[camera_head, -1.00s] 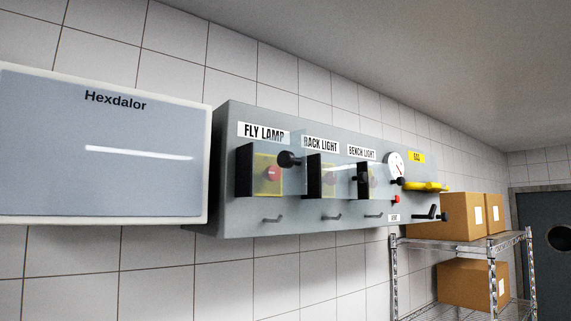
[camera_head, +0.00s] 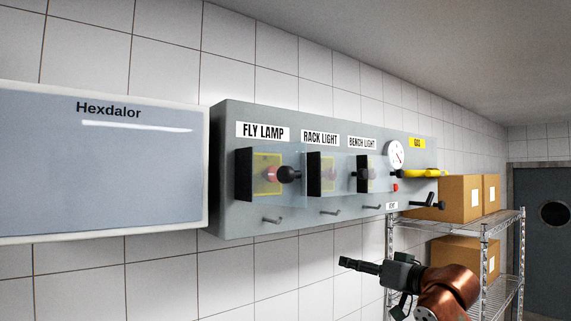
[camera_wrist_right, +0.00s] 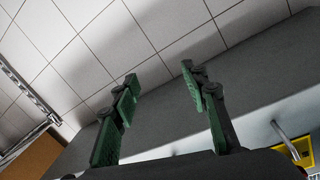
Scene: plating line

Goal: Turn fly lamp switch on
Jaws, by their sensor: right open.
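The fly lamp switch (camera_head: 263,174) is the leftmost of three on the grey wall panel, under the FLY LAMP label (camera_head: 263,132). It has a yellow plate, a red part and a black round knob (camera_head: 288,174) sticking out, with a clear cover in front; I cannot tell how far the cover is open. My right gripper (camera_head: 345,264) is below and right of this switch, apart from the panel, pointing left. In the right wrist view its fingers (camera_wrist_right: 160,75) are spread and empty. My left gripper is not in view.
The RACK LIGHT (camera_head: 326,174) and BENCH LIGHT (camera_head: 366,174) switches stand to the right, then a gauge (camera_head: 395,153) and yellow gas handle (camera_head: 418,174). Hooks (camera_head: 273,220) stick out below the switches. A Hexdalor cabinet (camera_head: 100,165) is left. A wire rack (camera_head: 487,246) holds boxes (camera_head: 458,199).

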